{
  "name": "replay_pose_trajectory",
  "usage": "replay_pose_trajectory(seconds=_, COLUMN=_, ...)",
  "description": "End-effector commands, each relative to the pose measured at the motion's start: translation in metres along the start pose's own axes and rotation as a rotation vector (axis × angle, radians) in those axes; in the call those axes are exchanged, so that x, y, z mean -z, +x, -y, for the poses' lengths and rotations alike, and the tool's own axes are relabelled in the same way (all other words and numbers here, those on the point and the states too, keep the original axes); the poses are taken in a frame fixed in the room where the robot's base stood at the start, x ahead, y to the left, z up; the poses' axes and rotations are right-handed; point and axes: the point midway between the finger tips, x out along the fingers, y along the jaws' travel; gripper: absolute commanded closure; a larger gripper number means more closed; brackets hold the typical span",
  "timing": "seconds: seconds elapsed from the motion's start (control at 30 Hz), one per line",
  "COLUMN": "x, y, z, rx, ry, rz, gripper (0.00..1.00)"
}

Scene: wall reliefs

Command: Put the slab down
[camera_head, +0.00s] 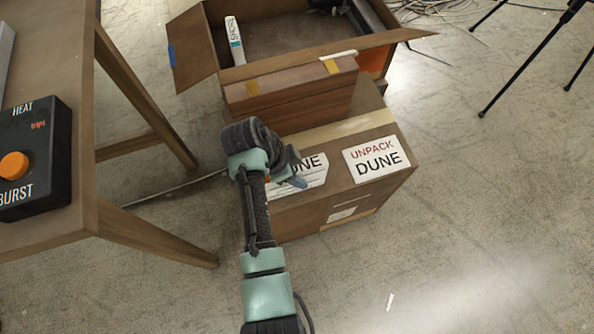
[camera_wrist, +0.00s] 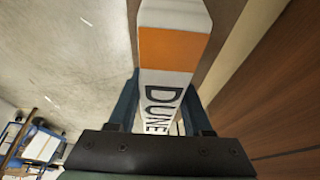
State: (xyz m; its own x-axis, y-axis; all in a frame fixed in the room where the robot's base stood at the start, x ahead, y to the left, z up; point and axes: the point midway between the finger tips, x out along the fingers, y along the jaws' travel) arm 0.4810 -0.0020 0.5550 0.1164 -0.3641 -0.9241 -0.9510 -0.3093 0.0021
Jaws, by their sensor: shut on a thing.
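The slab (camera_wrist: 167,52) is white with an orange band, cut corners and the word DUNE. In the wrist view it lies between the two fingers of my gripper (camera_wrist: 160,100), which is shut on it. In the head view my gripper (camera_head: 293,175) is over the left part of a closed brown box (camera_head: 325,213). A white lettered piece (camera_head: 310,173) shows beside it there, partly covered; I cannot tell whether it is the slab or a label. A white label (camera_head: 376,159) reading UNPACK DUNE is on the box. Contact between slab and box is unclear.
An open carton (camera_head: 190,45) behind holds a white slab with a teal band (camera_head: 235,40). A brown table (camera_head: 125,235) with a black button box (camera_head: 35,158) stands left. Tripod legs (camera_head: 530,57) and cables are at the back right. The floor in front right is mostly clear.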

Motion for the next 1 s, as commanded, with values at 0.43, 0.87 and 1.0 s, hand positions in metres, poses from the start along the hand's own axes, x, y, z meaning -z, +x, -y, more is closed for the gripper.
replay_pose_trajectory(seconds=0.43, x=0.0, y=0.001, z=0.0, rx=0.001, ry=0.0, rz=0.0, gripper=0.2)
replay_pose_trajectory(seconds=0.87, x=0.002, y=-0.019, z=0.001, rx=0.004, ry=0.0, rz=-0.001, gripper=0.2)
replay_pose_trajectory(seconds=1.0, x=0.002, y=-0.05, z=0.002, rx=0.006, ry=0.0, rz=-0.001, gripper=0.2)
